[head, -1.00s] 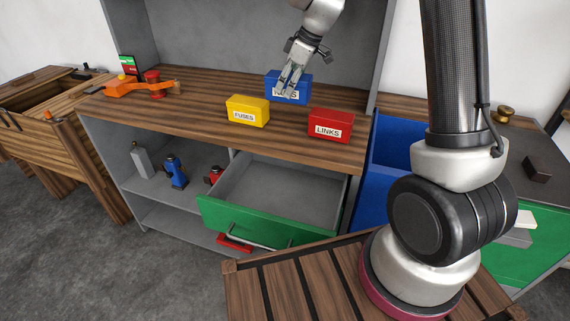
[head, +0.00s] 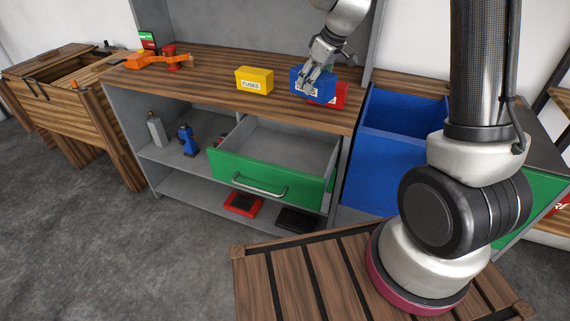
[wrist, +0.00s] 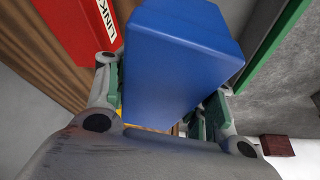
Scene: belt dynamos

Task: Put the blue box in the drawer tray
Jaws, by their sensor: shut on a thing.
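The blue box (head: 299,80) is held in my gripper (head: 310,82), which is shut on it. In the head view it appears in front of the red box (head: 338,96) and partly hides it. In the wrist view the blue box (wrist: 180,55) fills the middle between the green-padded fingers (wrist: 160,95). The drawer tray (head: 285,145) is pulled open below the worktop, with a green front (head: 270,177) and a grey interior that looks empty. The blue box is above and behind the drawer; its exact height over the worktop is hard to tell.
The yellow FUSES box (head: 255,80) stands on the wooden worktop (head: 215,85), left of the held box. The red box (wrist: 82,28) is close beside it in the wrist view. A large blue bin (head: 385,165) stands right of the drawer. An orange tool (head: 150,59) lies far left.

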